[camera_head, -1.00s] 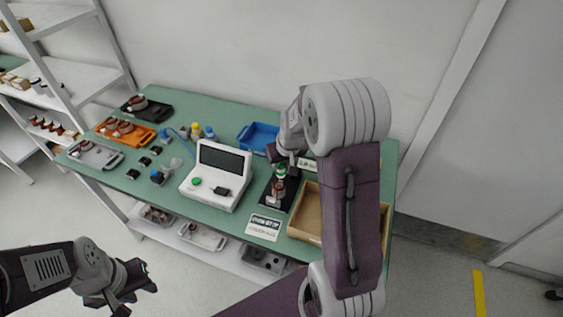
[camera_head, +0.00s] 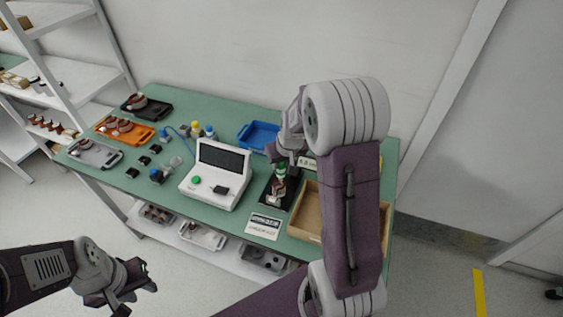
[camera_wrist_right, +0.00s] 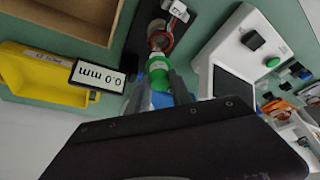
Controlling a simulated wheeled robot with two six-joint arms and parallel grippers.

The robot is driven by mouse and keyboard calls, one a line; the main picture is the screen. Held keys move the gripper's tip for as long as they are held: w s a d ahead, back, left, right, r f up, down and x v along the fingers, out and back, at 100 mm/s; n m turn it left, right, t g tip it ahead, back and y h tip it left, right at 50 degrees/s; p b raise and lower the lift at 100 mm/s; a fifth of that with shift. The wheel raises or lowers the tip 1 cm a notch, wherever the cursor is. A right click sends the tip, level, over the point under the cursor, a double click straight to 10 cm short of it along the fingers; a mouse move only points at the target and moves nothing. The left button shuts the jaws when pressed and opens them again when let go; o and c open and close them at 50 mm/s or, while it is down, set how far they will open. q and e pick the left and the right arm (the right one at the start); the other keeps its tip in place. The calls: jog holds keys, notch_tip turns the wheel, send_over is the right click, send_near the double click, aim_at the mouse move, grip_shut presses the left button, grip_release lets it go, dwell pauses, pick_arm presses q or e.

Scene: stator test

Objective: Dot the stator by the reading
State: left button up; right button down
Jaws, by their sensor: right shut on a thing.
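My right gripper (camera_wrist_right: 172,88) is shut on a green-bodied bottle or marker (camera_wrist_right: 158,72), also visible in the head view (camera_head: 281,170). It is held over a stator (camera_wrist_right: 160,38) with a copper-brown ring, which sits on a black fixture (camera_head: 268,194). The tip is close to the ring; I cannot tell whether they touch. A white tester (camera_head: 214,178) with a dark screen and green button stands left of the fixture. A small display reading 0.0 mm (camera_wrist_right: 99,77) faces the wrist camera upside down. My left gripper (camera_head: 138,297) is open and empty, away from the bench.
A wooden tray (camera_head: 307,214) lies right of the fixture, and a blue bin (camera_head: 258,137) behind. A printed card (camera_head: 264,227) lies at the front edge. Grey (camera_head: 96,155), orange (camera_head: 126,132) and black (camera_head: 148,108) trays with parts lie left. A yellow bin (camera_wrist_right: 42,72) shows in the wrist view.

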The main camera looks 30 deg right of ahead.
jog(key=shift+f+b, duration=0.3)
jog(key=shift+f, duration=0.1)
jog(key=shift+s, duration=0.1)
notch_tip(320, 180, up, 6)
jog(key=p, duration=0.5)
jog(key=shift+r+p, duration=0.15)
jog(key=shift+p, duration=0.15)
dwell(0.5)
